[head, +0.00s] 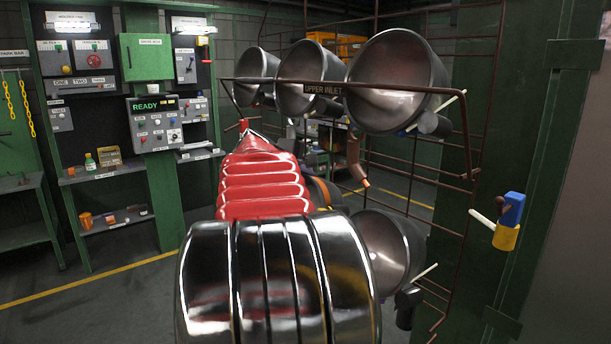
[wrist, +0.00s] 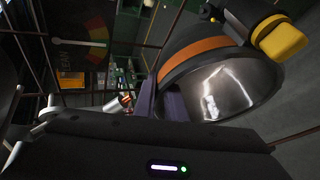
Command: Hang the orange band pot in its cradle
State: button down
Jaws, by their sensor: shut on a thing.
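The orange band pot (wrist: 193,56) is close in front of my gripper (wrist: 150,97) in the wrist view. It is a dark metal pot with an orange band, its shiny surface tilted toward the camera. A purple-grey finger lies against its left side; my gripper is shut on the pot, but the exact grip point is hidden. A black and yellow cylinder (wrist: 278,36) shows at its upper right. In the head view my red-sleeved arm hides the gripper and most of what it holds. I cannot tell which cradle belongs to this pot.
A brown wire rack (head: 462,150) stands ahead. Three pots hang along its top, the nearest pot (head: 397,80) at the right. A lower pot (head: 388,250) is close right of my arm. A blue and yellow block (head: 508,222) projects at the right. Open floor (head: 110,285) lies left.

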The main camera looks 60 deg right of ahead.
jog(key=shift+f, duration=0.45)
dwell(0.4)
jog(key=c, duration=1.7)
grip_release()
jog(key=shift+f, duration=0.1)
jog(key=shift+c, duration=0.2)
jog(key=shift+f, duration=0.1)
jog(key=shift+a, duration=0.1)
jog(key=v, duration=1.3)
jog(key=shift+a+r, duration=0.25)
jog(key=shift+a, duration=0.05)
jog(key=shift+w, duration=0.1)
